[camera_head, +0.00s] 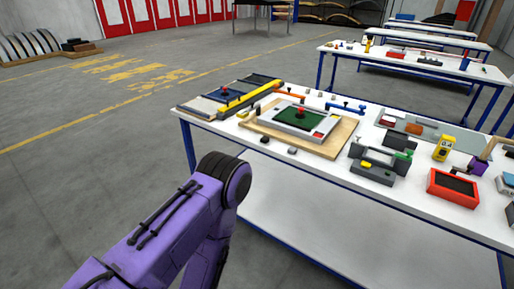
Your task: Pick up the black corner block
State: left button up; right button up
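On the white table (400,200), several small dark pieces lie about, too small to tell which is the black corner block. One small dark grey piece (265,139) lies near the front edge, left of centre, and a lighter grey piece (292,150) is just right of it. Neither of my grippers is in view. Only purple links of my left arm show at the lower left, in front of the table and apart from these pieces.
A wooden board (340,138) carries a grey-and-green fixture (300,117). A yellow-edged panel (225,99) lies at the left end. A grey clamp-like device (372,170), a red tray (453,188) and a yellow meter (443,149) stand at the right. Floor left of the table is clear.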

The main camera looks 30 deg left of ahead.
aim_at(264, 140)
jog(key=z, duration=0.15)
jog(key=i, duration=0.75)
jog(key=u, duration=0.8)
jog(key=i, duration=0.65)
jog(key=u, duration=0.7)
